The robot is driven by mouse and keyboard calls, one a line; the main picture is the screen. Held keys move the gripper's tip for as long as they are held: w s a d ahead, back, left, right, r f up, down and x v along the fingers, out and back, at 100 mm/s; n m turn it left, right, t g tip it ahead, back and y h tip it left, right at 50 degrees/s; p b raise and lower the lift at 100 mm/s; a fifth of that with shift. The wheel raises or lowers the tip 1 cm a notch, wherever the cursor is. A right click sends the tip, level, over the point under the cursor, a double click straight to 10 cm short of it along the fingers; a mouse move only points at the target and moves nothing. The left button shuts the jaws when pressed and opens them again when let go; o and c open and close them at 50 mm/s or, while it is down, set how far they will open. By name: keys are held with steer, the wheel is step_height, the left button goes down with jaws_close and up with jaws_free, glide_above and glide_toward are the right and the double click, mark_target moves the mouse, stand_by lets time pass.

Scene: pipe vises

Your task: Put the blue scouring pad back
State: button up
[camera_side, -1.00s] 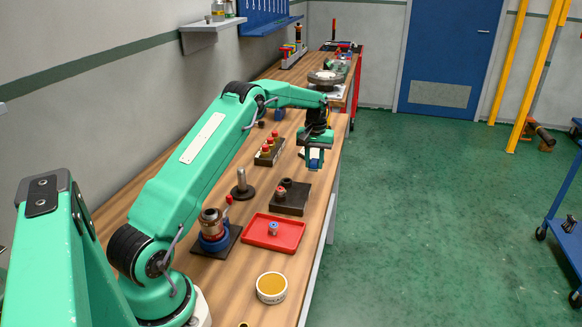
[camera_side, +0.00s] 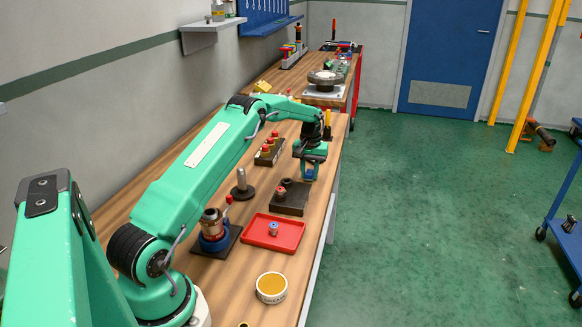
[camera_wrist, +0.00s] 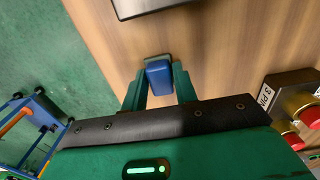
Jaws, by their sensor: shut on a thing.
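The blue scouring pad (camera_wrist: 159,77) is between the two green fingers of my gripper (camera_wrist: 159,88) in the wrist view, with a grey-green layer on its far side. In the side view my gripper (camera_side: 309,170) hangs fingers down over the far right part of the wooden bench. The pad (camera_side: 309,174) shows there as a small blue patch at the fingertips. My gripper is shut on it. Whether the pad touches the bench is hard to tell. The pad's place of rest cannot be made out.
A dark block (camera_side: 290,200) with a black ring and a small part stands just nearer than my gripper. A red-button box (camera_side: 268,152) stands to its left. A red tray (camera_side: 273,232) and a post (camera_side: 242,182) are nearer. Bare wood (camera_wrist: 215,50) shows around the pad.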

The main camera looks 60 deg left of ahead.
mark_target(310, 172)
steer(key=shift+f, duration=0.15)
steer(key=o, duration=0.9)
steer(key=shift+o, duration=0.2)
step_height(310, 172, up, 12)
stand_by(0.3)
stand_by(0.5)
